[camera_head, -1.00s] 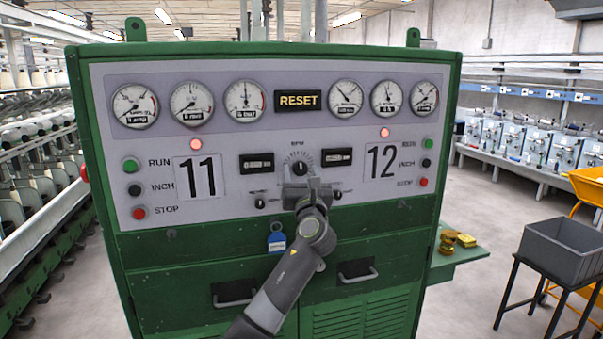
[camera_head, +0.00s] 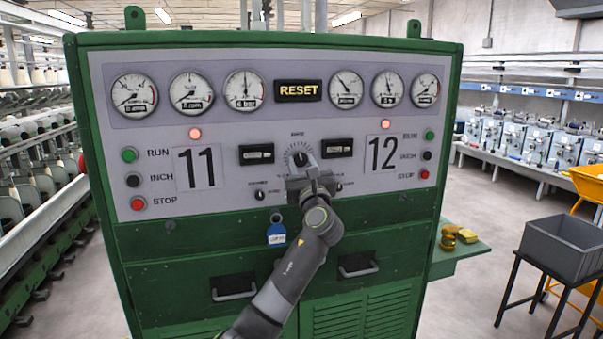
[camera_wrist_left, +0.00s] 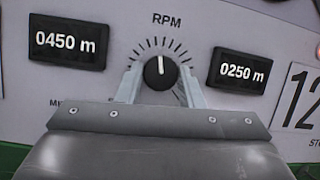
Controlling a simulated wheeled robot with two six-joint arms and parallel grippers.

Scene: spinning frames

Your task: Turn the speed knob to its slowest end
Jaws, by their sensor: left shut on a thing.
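The speed knob (camera_head: 300,159) is a round black knob on the grey panel of the green cabinet, inside a ring of tick marks. In the left wrist view the knob (camera_wrist_left: 160,73) sits below the RPM label, its white pointer line facing nearly straight up. My left gripper (camera_head: 309,176) reaches it from below. In the left wrist view the two fingers of my left gripper (camera_wrist_left: 160,80) stand on either side of the knob, shut on it. The gripper body hides the panel below the knob. My right gripper is not in view.
Two black displays flank the knob, the left one (camera_wrist_left: 68,42) reading 0450 m and the right one (camera_wrist_left: 239,71) 0250 m. Small knobs lie below. A blue tag (camera_head: 277,234) hangs left of my wrist. A grey bin (camera_head: 568,248) stands at the right.

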